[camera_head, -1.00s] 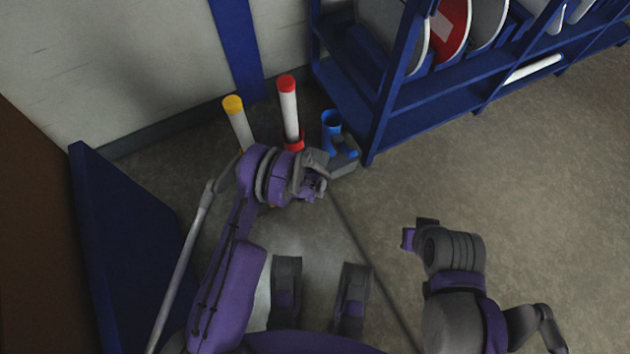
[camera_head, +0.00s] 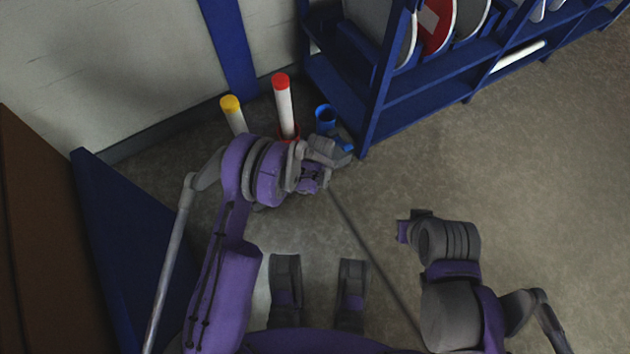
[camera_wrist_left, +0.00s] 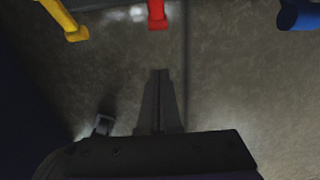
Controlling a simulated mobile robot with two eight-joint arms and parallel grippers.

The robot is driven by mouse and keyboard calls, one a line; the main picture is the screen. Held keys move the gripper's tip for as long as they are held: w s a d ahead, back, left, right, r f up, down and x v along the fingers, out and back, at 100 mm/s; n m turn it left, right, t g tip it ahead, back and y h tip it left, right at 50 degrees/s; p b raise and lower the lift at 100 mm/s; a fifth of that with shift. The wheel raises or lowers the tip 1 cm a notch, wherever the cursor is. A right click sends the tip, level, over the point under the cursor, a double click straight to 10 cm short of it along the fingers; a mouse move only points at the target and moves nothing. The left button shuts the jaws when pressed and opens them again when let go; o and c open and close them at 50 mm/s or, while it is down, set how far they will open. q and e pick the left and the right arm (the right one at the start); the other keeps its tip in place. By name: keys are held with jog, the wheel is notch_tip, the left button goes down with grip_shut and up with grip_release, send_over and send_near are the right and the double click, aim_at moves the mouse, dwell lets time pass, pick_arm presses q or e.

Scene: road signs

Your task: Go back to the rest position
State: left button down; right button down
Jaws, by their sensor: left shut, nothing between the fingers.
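My left arm reaches in from the left in the head view, its wrist (camera_head: 312,178) in front of the coloured posts. In the left wrist view my left gripper (camera_wrist_left: 160,73) is shut and empty, its fingers together above bare floor. My right gripper (camera_head: 404,229) is at the right in the head view, over open floor, and its fingers cannot be made out. A post with a red top (camera_head: 284,105), a post with a yellow top (camera_head: 233,113) and a blue tube (camera_head: 325,117) stand beyond my left arm. Their bases are partly hidden in the head view.
A blue shelf rack (camera_head: 420,95) holding round signs (camera_head: 437,25) stands at the back right. A blue panel (camera_head: 120,235) and a brown surface (camera_head: 35,230) are at the left. The floor (camera_head: 540,200) at the right is clear.

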pick_arm(q)
notch_tip(320, 180, up, 3)
jog(key=shift+s+d+f, duration=0.1)
jog(key=shift+s+f, duration=0.05)
jog(key=shift+f, duration=0.05)
